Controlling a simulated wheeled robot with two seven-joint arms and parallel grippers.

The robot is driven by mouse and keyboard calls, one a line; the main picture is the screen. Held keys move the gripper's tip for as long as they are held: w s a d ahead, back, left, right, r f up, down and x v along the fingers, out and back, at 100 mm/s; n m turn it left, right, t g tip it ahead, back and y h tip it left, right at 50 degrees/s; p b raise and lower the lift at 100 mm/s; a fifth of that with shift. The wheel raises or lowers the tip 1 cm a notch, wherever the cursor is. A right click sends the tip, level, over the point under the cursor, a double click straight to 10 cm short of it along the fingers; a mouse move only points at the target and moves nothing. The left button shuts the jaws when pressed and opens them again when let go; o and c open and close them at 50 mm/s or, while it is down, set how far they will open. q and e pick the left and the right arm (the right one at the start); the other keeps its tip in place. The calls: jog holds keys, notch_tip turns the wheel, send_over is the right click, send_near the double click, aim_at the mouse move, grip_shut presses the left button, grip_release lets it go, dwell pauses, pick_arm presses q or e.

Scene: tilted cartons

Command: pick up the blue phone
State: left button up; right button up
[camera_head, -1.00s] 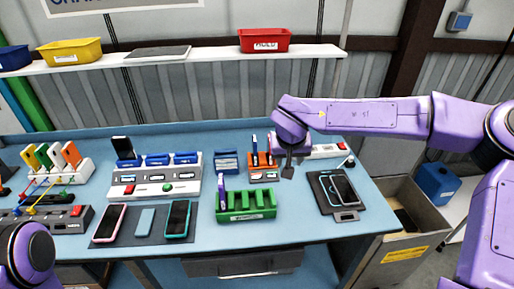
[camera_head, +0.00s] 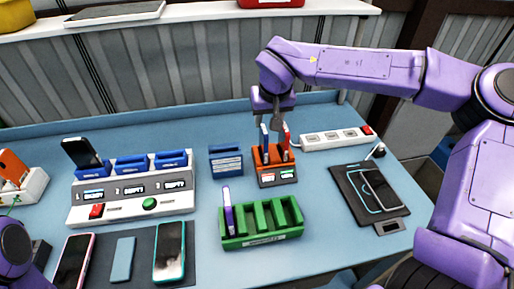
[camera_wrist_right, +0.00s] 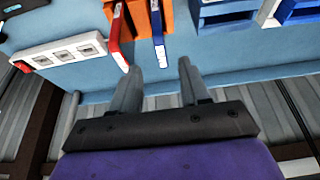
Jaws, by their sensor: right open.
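A thin blue phone (camera_head: 265,141) stands upright in the orange holder (camera_head: 272,177), with a red phone (camera_head: 286,140) upright beside it on the right. In the right wrist view the blue phone (camera_wrist_right: 157,28) points toward the space between my fingers, and the red phone (camera_wrist_right: 119,38) is left of it. My right gripper (camera_head: 275,116) is open and empty, close above and behind the holder. In the wrist view its two fingers (camera_wrist_right: 157,75) stand apart, clear of the blue phone. My left gripper is out of view; only part of that arm shows at lower left.
A green rack (camera_head: 262,242) with a purple phone stands in front. A blue box (camera_head: 226,160), a white power strip (camera_head: 337,138) and a white charging station (camera_head: 132,187) are nearby. Phones lie on dark mats at front left and right.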

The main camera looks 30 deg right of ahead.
aim_at(264, 138)
jog(key=p+x, duration=0.1)
jog(key=x, duration=0.9)
jog(key=shift+s+f+p, duration=0.1)
jog(key=shift+f+p, duration=0.25)
jog(key=shift+p, duration=0.05)
jog(key=shift+w+f, duration=0.25)
jog(key=shift+f, duration=0.1)
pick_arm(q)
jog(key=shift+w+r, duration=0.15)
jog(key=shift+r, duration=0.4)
pick_arm(e)
jog(key=shift+s+r, duration=0.1)
grip_shut()
